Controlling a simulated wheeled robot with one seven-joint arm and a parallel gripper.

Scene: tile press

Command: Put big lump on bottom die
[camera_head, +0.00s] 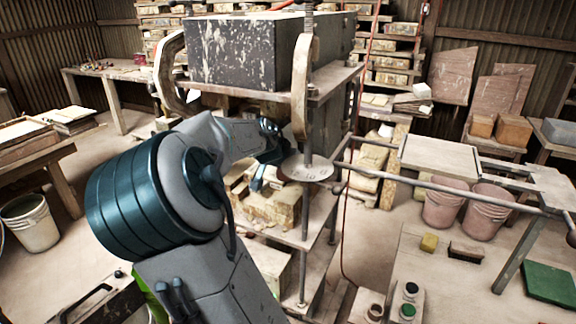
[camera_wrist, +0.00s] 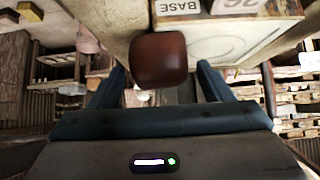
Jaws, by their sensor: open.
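The big lump, a reddish-brown rounded block of clay (camera_wrist: 160,60), shows in the wrist view between the tips of my gripper's two blue fingers (camera_wrist: 160,70). Gaps show on both sides of it, and the fingers are apart. A pale block marked BASE (camera_wrist: 228,48) with a round ring on its face, which looks like the bottom die, lies right beside and behind the lump. I cannot tell whether the lump rests on it. In the head view my gripper (camera_head: 267,155) reaches in under the press, and the lump is hidden there.
The press's dark weight block (camera_head: 245,50) and curved arms stand above my gripper. A round plate (camera_head: 305,170) on the press's screw hangs just right of it. A low table (camera_head: 440,285) with cups and small blocks stands at the right. Pink buckets (camera_head: 447,203) stand behind.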

